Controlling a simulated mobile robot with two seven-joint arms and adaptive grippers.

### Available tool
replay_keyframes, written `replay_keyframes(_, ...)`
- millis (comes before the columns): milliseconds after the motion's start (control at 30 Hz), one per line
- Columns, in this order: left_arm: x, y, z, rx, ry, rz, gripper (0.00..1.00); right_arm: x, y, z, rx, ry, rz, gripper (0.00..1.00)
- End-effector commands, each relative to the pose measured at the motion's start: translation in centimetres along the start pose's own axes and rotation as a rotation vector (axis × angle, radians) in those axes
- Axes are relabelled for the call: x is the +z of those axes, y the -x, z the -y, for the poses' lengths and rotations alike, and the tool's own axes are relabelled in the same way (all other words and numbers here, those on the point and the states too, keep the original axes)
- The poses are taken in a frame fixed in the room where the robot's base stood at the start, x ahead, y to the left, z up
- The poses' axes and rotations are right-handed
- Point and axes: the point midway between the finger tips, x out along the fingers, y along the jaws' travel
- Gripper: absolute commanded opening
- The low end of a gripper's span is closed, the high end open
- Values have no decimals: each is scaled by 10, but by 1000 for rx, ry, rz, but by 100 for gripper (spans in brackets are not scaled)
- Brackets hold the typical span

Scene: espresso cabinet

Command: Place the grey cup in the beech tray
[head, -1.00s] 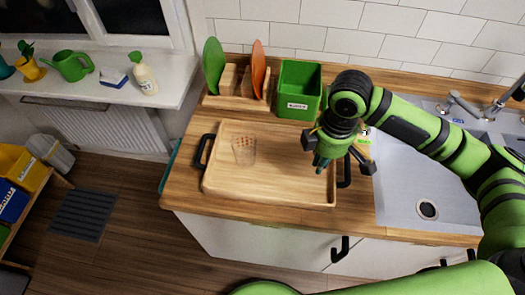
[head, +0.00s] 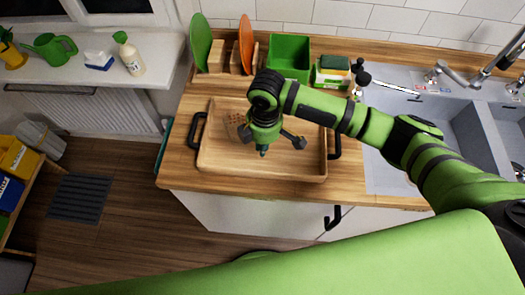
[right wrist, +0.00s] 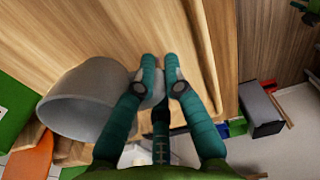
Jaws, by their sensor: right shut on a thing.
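The beech tray (head: 313,165) lies on the counter, its rim raised and a dark handle at each end. My right gripper (head: 263,152) is over the middle of the tray, pointing down. In the right wrist view its two teal fingers (right wrist: 161,80) are shut on the grey cup (right wrist: 82,100), apparently at its handle. The cup lies to the left of the fingers there, its open mouth facing the lower left. In the head view the cup is hidden behind my gripper and arm. I cannot tell whether it touches the tray.
Behind the tray are a rack with a green plate (head: 200,42) and an orange plate (head: 246,45), and a green box (head: 289,60). The tray's right half looks clear.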

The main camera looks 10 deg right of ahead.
Motion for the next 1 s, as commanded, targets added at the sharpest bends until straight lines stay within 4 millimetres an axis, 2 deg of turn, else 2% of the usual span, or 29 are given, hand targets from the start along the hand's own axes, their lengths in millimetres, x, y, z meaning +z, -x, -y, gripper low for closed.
replay_keyframes(200,0,-7,0,0,0,-1,49,1,-25,0,-2,-1,2,0)
replay_keyframes(333,2,-30,-1,0,0,-1,49,1,-42,-1,2,0,0,0)
replay_keyframes(767,2,-29,-1,1,-2,-2,49,2,-43,-1,0,-1,1,0)
replay_keyframes(800,2,-29,-1,1,-2,-2,49,2,-44,-1,0,-1,1,19)
replay_keyframes(833,1,-29,-1,1,-2,-2,49,2,-44,-1,0,-1,1,31)
replay_keyframes(867,1,-29,-1,1,-2,-2,49,2,-43,-1,0,0,1,35)
replay_keyframes(1000,1,-29,-1,1,-3,-3,49,2,-43,-1,0,0,1,35)
